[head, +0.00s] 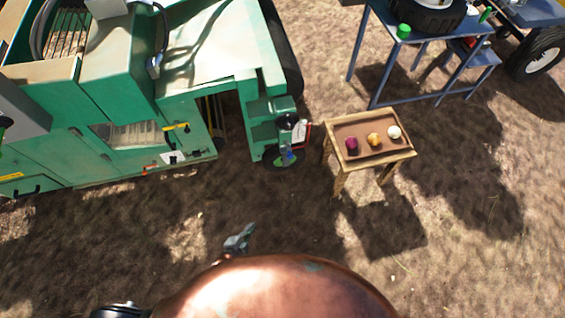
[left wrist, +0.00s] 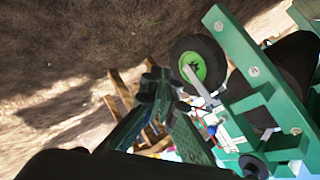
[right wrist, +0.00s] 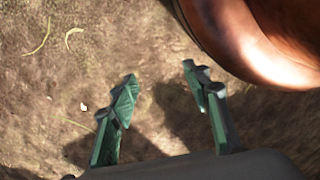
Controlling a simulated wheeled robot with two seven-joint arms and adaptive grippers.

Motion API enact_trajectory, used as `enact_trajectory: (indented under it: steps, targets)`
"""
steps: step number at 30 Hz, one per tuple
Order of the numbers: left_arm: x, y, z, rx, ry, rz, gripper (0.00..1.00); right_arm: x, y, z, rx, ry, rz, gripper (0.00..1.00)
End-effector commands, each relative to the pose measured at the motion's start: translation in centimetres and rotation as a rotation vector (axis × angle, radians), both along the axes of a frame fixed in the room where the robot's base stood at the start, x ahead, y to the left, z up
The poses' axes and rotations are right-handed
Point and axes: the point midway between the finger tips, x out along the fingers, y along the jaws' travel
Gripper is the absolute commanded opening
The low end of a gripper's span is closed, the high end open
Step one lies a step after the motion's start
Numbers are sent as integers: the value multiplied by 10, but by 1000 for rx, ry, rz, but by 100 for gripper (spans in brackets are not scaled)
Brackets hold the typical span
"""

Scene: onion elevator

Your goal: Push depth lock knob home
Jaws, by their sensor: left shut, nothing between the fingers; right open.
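The green machine (head: 150,75) has a depth wheel with a green hub (head: 283,160) at its right front corner. By the wheel are a small blue part (head: 289,154), a red-and-white plate (head: 303,132) and a black round part (head: 288,120). I cannot tell which part is the depth lock knob. The left wrist view shows the wheel (left wrist: 197,66) and the blue part (left wrist: 211,130) beyond my fingers. My left gripper (head: 243,234) is shut and empty, apart from the wheel; its fingers (left wrist: 158,82) meet in the left wrist view. My right gripper (right wrist: 160,78) is open and empty above soil.
A wooden stand (head: 400,153) with red, yellow and white onions is right of the wheel. A blue-grey metal table (head: 385,60) is behind it. My copper-coloured body fills the bottom middle.

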Motion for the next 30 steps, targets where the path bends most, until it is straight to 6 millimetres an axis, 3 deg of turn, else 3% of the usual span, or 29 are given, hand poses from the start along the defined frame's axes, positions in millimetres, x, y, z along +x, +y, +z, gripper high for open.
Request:
enact_trajectory:
  steps: [1, 3, 6, 9, 12, 16, 30]
  targets:
    - [28, -22, 4, 35, -104, -66, 0, 4, 2, -2, 4, 10, -6, 44]
    - [63, -49, 32, 98, -264, -147, 0, 14, 5, 14, 8, 17, -12, 44]
    - [99, -79, 72, 179, -462, -223, 0, 23, 7, 36, 12, 26, -19, 44]
    - [120, -100, 105, 248, -610, -263, 0, 28, 7, 56, 16, 34, -24, 44]
    - [130, -113, 127, 292, -705, -281, 0, 31, 8, 71, 17, 38, -27, 44]
    - [136, -119, 143, 318, -758, -288, 0, 32, 7, 80, 18, 38, -28, 44]
    - [143, -123, 144, 321, -762, -288, 0, 35, 8, 89, 20, 34, -29, 44]
